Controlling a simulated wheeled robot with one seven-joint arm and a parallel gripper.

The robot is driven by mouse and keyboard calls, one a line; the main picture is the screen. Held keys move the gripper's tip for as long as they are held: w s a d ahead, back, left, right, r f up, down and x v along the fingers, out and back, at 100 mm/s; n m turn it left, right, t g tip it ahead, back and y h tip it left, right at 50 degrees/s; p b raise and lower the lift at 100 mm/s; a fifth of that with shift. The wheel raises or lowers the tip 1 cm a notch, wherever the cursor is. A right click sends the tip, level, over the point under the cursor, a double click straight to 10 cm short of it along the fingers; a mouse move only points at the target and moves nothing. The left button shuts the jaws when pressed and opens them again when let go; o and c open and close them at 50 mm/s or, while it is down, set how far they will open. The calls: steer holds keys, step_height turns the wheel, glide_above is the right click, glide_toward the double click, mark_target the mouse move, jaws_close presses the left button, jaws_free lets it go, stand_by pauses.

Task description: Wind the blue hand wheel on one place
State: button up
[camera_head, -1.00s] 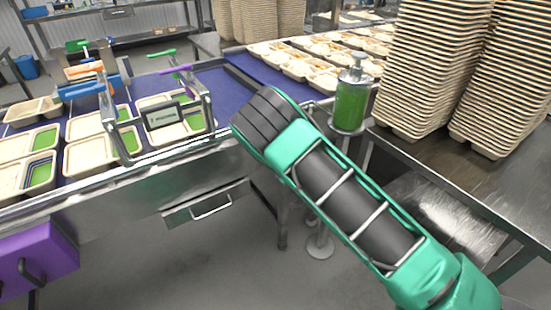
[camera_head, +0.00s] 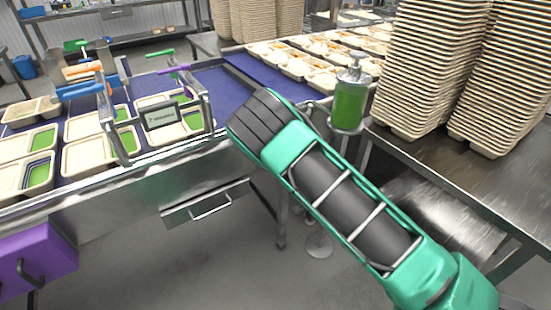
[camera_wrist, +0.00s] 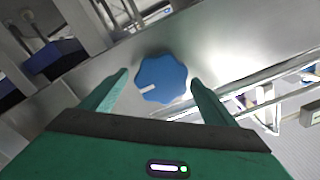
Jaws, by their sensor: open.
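The blue hand wheel (camera_wrist: 161,79) shows in the wrist view, a scalloped knob with a white mark pointing to its lower left. It sits on a bare metal panel (camera_wrist: 215,50). My gripper (camera_wrist: 160,84) is open, with one green finger on each side of the wheel in the picture. I cannot tell whether the fingers touch it. In the head view the wheel does not show, and my green and black arm (camera_head: 335,195) reaches toward the side of the conveyor, its gripper end hidden.
The conveyor (camera_head: 215,90) carries several trays with green compartments (camera_head: 125,139). A green dispenser bottle (camera_head: 350,100) stands beside my arm. Tall tray stacks (camera_head: 435,60) stand on the right metal table (camera_head: 500,185). A purple box (camera_head: 40,262) is at lower left.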

steer(key=v, duration=0.8)
steer(key=shift+s+d, duration=0.3)
steer(key=w+d+r+m+g+h, duration=0.1)
steer(key=w+d+r+m+h, duration=0.2)
steer(key=d, duration=0.5)
steer(key=w+d+m+h, duration=0.1)
steer(key=w+d+h, duration=0.2)
steer(key=d+h, duration=0.3)
steer(key=s+d+r+m+g+h, duration=0.1)
steer(key=s+d+r+g+h, duration=0.2)
steer(key=d, duration=0.6)
steer(key=s+d+r+m+g, duration=0.1)
steer(key=s+d+r+g, duration=0.1)
steer(key=s+d, duration=0.45)
steer(key=s+d+r+g, duration=0.2)
steer(key=s+r+g, duration=0.1)
steer(key=s, duration=0.8)
steer(key=s+d+r+g+y, duration=0.1)
steer(key=s+d+r+g, duration=0.1)
steer(key=s, duration=1)
steer(key=s+d+r+g+y, duration=0.1)
steer(key=s+r+g, duration=0.3)
steer(key=s, duration=0.7)
step_height(320, 180, up, 3)
steer(key=shift+s+d+f, duration=0.15)
steer(key=shift+s+d, duration=0.2)
steer(key=shift+d, duration=0.55)
